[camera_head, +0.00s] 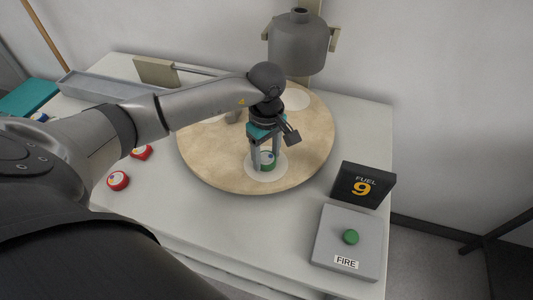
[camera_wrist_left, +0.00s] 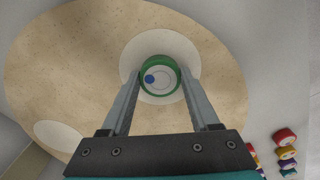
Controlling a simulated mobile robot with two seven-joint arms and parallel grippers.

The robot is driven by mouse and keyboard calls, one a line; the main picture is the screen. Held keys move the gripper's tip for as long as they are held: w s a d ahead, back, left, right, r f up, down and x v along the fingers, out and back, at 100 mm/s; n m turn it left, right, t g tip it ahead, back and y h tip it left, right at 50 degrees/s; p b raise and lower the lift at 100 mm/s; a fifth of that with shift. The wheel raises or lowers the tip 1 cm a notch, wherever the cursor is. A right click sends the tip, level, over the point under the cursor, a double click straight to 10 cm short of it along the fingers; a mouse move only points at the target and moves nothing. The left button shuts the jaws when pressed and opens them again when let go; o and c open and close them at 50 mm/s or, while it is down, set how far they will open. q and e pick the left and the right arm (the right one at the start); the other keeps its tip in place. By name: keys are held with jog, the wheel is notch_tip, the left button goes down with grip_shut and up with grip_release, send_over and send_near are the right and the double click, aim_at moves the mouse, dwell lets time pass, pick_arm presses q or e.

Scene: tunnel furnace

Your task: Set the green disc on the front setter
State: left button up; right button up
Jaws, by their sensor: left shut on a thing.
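The green disc (camera_head: 268,161) has a pale top and is over the white front setter (camera_head: 280,171), a round patch near the front of the tan turntable (camera_head: 215,165). My left gripper (camera_head: 265,165) points down and is shut on the green disc. In the left wrist view the disc (camera_wrist_left: 160,76) is between the two fingers, with a blue dot on its pale face, and the white setter (camera_wrist_left: 135,62) shows around it. I cannot tell whether the disc touches the setter. My right gripper is not in view.
Red discs (camera_head: 118,181) lie on the table left of the turntable. A grey vessel (camera_head: 298,45) hangs above the turntable's back.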

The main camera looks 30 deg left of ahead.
pick_arm(q)
jog(key=o, duration=1.5)
notch_tip(320, 180, up, 15)
jog(key=shift+r+p, duration=0.15)
jog(key=shift+p, duration=0.55)
